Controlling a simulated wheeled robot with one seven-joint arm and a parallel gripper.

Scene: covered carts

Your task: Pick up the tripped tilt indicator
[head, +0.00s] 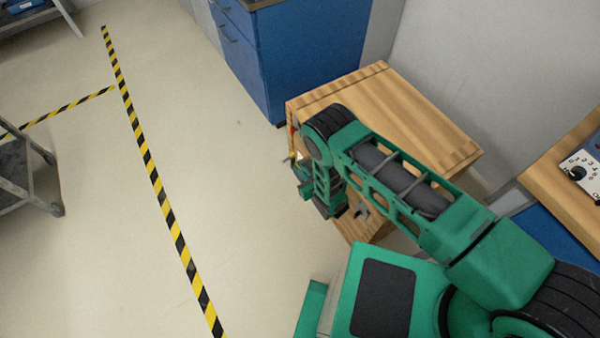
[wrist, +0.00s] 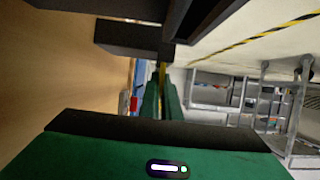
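The tilt indicator (head: 298,156) shows as a small yellow and white piece with a triangular mark, beside the near left corner of a wooden crate (head: 410,105). My gripper (head: 297,167) is right at it, low beside the crate's side. In the wrist view the two green fingers of my gripper (wrist: 162,92) stand almost together, with the yellow edge of the indicator (wrist: 162,73) in the narrow gap between them. Most of the indicator is hidden by the fingers. A small red spot (wrist: 133,103) shows on the crate side, left of the fingers.
A blue cabinet (head: 270,60) stands behind the crate. A wooden-topped bench with a control box (head: 582,175) is at the right. Yellow and black tape (head: 155,180) crosses the open floor at left, and a grey cart (head: 25,170) stands at the left edge.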

